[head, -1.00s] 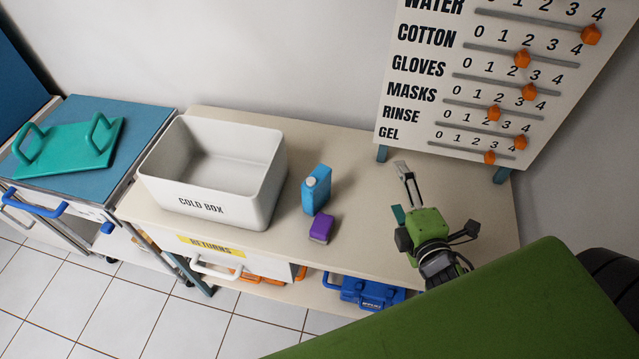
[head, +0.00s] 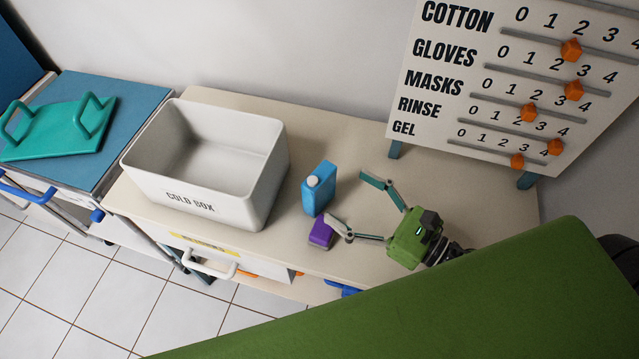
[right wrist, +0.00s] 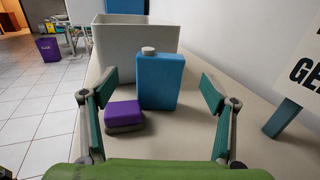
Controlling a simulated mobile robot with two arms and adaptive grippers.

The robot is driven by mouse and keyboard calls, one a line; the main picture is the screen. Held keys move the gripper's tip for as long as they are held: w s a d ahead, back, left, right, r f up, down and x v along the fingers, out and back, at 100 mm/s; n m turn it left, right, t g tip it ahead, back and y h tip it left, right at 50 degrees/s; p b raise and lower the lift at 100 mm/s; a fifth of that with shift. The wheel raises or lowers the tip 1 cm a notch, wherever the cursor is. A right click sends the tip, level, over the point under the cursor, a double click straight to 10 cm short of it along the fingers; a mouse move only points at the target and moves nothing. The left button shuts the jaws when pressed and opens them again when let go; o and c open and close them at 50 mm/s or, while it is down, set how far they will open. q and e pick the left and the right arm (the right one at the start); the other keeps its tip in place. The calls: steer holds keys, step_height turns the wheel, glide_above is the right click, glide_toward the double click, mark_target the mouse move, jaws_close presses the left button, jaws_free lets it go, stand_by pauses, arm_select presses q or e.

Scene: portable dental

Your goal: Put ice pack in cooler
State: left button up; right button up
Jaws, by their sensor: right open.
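The blue ice pack (head: 319,190) with a white cap stands upright on the counter, right of the white cooler marked COLD BOX (head: 190,201). The cooler is open at the top and its visible inside is empty. My right gripper (head: 350,200) is wide open, its fingers pointing left toward the ice pack. In the right wrist view the ice pack (right wrist: 159,82) stands ahead between the open fingers (right wrist: 157,108), apart from both. The cooler (right wrist: 135,37) is behind it there. My left gripper does not show.
A purple sponge-like block (head: 321,232) lies in front of the ice pack, close to one right finger; it also shows between the fingers in the right wrist view (right wrist: 124,115). A supply board (head: 500,90) stands at the back right. A teal tray (head: 60,130) is on the left cart.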

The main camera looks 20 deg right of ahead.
mark_target(326, 183)
steer(key=x, duration=0.3)
steer(key=shift+p, duration=0.35)
steer(key=shift+w+a+r, duration=0.1)
steer(key=shift+w+a, duration=0.05)
steer(key=shift+w, duration=0.1)
steer(key=p+x, duration=0.2)
steer(key=x, duration=0.1)
steer(key=shift+w+a, duration=0.25)
steer(key=shift+w, duration=0.05)
steer(key=shift+w+a+f, duration=0.25)
steer(key=shift+w+a, duration=0.05)
steer(key=shift+w, duration=0.15)
steer(key=c, duration=1.4)
